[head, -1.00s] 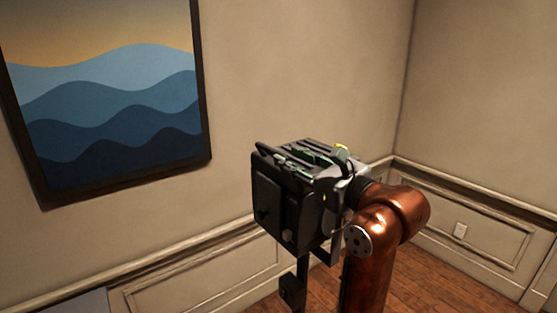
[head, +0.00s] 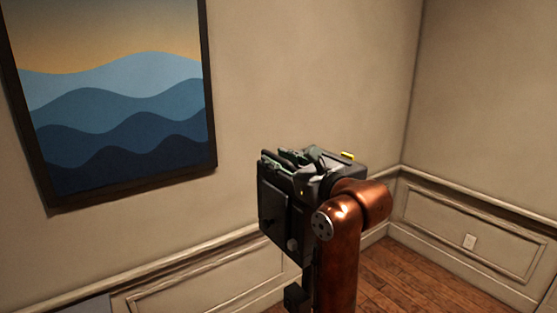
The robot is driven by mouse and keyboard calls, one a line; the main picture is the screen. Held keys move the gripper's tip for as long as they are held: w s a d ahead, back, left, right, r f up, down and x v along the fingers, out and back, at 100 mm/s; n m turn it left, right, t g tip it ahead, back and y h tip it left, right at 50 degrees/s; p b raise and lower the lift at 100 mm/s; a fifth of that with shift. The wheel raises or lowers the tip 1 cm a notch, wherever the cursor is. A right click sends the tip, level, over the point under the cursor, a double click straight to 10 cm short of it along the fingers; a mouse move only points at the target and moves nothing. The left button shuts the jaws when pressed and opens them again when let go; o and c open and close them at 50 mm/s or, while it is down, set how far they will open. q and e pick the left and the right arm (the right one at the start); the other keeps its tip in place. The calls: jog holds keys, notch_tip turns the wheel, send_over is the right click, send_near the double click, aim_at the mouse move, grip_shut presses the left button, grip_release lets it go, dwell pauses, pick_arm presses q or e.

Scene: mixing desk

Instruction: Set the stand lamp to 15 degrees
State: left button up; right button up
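The stand lamp is a black box-shaped head (head: 273,207) on a dark upright stand (head: 296,296), right of the picture's middle in the head view. Its left face carries a flat panel and small knobs, and a small yellow piece shows at its top right. My copper arm hides the lamp's right side and part of the stand. I cannot tell whether the fingers touch or grip it.
A framed wave picture (head: 115,125) hangs on the left wall. The wooden floor (head: 400,275) to the right is bare.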

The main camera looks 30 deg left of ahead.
pick_arm(q)
jog(key=shift+c, duration=0.3)
grip_shut()
jog(key=shift+d, duration=0.1)
